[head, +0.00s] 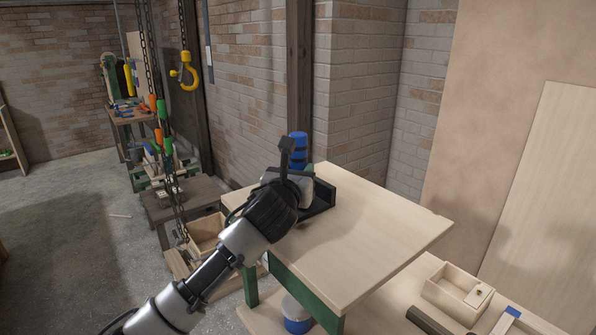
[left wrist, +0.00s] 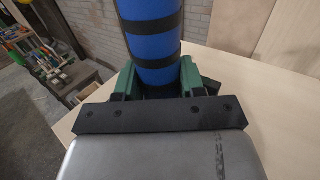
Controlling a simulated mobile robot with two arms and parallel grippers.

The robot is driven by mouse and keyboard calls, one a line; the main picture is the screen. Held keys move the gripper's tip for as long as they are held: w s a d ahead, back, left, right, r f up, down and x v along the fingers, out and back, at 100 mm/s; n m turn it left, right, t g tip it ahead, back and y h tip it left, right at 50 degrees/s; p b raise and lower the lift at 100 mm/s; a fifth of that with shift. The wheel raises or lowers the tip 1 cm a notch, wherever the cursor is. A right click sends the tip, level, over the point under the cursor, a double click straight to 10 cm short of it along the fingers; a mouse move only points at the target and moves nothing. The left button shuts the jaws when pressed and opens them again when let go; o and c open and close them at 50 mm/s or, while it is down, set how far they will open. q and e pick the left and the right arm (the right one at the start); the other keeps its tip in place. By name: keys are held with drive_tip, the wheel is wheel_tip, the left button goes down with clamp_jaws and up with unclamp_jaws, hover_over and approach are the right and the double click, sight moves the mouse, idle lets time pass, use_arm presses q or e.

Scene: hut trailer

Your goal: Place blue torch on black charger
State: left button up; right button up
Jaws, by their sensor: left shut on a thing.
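The blue torch (head: 298,138), with black bands, stands upright near the far left corner of the wooden table. It also shows in the left wrist view (left wrist: 151,32). My left gripper (head: 293,163) is shut on the torch; its green fingers (left wrist: 157,78) sit on either side of the lower part. The black charger (head: 324,192) is on the tabletop, just right of my gripper and partly hidden by it. The torch's lower end is hidden, so I cannot tell whether it touches the charger. My right gripper is not in view.
The wooden tabletop (head: 365,235) is clear to the right and front of the charger. A small wooden box (head: 450,292) sits on a lower surface at the right. A yellow hook (head: 186,72) hangs on a chain at the left. A brick wall stands behind.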

use_arm(q)
drive_tip(key=o, duration=1.1)
drive_tip(key=shift+f, duration=0.1)
drive_tip(key=shift+s, duration=0.1)
drive_tip(key=b+v, duration=0.2)
drive_tip(key=v, duration=0.8)
drive_tip(key=shift+s+a+b, duration=0.1)
drive_tip(key=shift+s+b, duration=0.2)
drive_tip(key=shift+b, duration=0.05)
drive_tip(key=shift+s+a+r, duration=0.2)
drive_tip(key=shift+s, duration=0.4)
